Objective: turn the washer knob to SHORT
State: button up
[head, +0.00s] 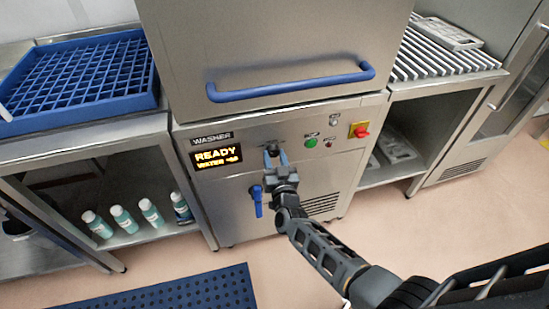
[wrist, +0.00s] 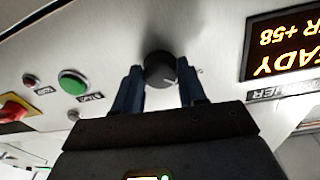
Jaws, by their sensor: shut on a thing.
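The washer (head: 240,190) is a steel cabinet with a control panel below its blue door handle. The knob also shows small in the head view (head: 272,148). My gripper (head: 275,157) is at the panel, its two blue fingers on either side of the knob and shut on it; it also shows in the wrist view (wrist: 160,88). The knob's setting labels are too small or hidden to read, so I cannot tell which setting it points to.
The display (head: 217,157) reads READY. A green button (head: 311,142) and a red-on-yellow emergency stop (head: 360,131) are right of the knob. A blue lever (head: 256,200) hangs below. A blue rack (head: 80,85) stands left; several bottles (head: 122,217) stand beneath.

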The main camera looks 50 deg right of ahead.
dwell(0.3)
jog(key=o, duration=1.1)
jog(key=shift+c, duration=0.2)
jog(key=shift+s, duration=0.1)
jog(key=v, duration=0.7)
jog(key=shift+s+a, duration=0.2)
jog(key=shift+s, duration=0.1)
